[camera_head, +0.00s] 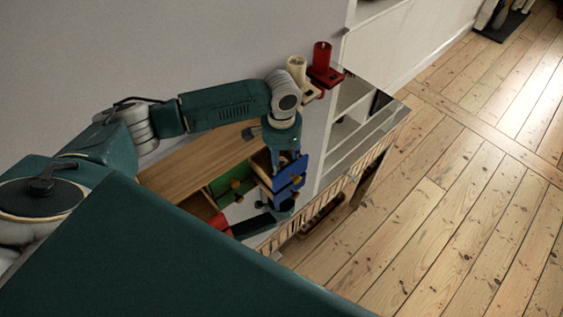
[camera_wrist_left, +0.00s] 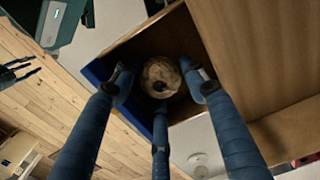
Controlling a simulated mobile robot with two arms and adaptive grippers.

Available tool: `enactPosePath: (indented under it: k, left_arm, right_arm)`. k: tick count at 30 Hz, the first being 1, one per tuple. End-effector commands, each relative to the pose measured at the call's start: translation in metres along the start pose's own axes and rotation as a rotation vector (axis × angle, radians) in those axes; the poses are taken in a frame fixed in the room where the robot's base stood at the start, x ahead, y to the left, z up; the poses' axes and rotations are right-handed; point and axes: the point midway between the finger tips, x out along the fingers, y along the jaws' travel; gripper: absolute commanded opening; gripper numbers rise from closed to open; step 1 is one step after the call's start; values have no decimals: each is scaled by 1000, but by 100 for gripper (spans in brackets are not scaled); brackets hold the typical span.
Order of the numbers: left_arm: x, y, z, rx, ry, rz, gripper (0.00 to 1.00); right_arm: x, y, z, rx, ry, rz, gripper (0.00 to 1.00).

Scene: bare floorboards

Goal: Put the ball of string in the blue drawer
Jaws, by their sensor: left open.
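The blue drawer (camera_head: 291,172) is pulled out of the wooden cabinet. My left gripper (camera_head: 279,154) points down over it; its fingertips are hard to make out in the head view. In the left wrist view, the pale ball of string (camera_wrist_left: 161,77) lies inside the drawer, whose blue front (camera_wrist_left: 134,112) shows at the left. The open blue fingers of my left gripper (camera_wrist_left: 160,88) spread around the ball, apart or barely touching; I cannot tell which. A dark gripper, apparently my right one (camera_head: 265,220), shows below the drawer; its jaws are unclear.
The wooden cabinet top (camera_head: 200,157) lies behind the drawer. A green drawer (camera_head: 232,186) and a red one (camera_head: 219,224) sit beside it. A red candle (camera_head: 321,54) and a cream candle (camera_head: 297,68) stand on wall holders. White shelves (camera_head: 350,110) are at the right, with open floor beyond.

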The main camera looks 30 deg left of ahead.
Motion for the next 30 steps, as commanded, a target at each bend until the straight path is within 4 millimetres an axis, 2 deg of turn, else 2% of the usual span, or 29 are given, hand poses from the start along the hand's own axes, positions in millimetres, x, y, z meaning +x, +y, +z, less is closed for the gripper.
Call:
enactPosePath:
  k: [5, 12, 18, 24, 30]
  left_arm:
    - [-20, 0, -1, 0, 4, -1, 44]
    - [-73, 0, -2, 0, 5, 0, 44]
    - [-107, 0, -1, 0, 3, -1, 44]
    - [-121, 0, -1, 0, 1, 1, 44]
    - [-122, 0, 0, 0, 0, 1, 44]
  right_arm:
    - [5, 1, 1, 0, 0, 1, 40]
    - [14, 0, 1, 0, 0, 1, 40]
    - [19, 0, 2, 0, 1, 1, 40]
    - [20, 0, 1, 0, 1, 1, 40]
    - [20, 0, 1, 0, 2, 0, 40]
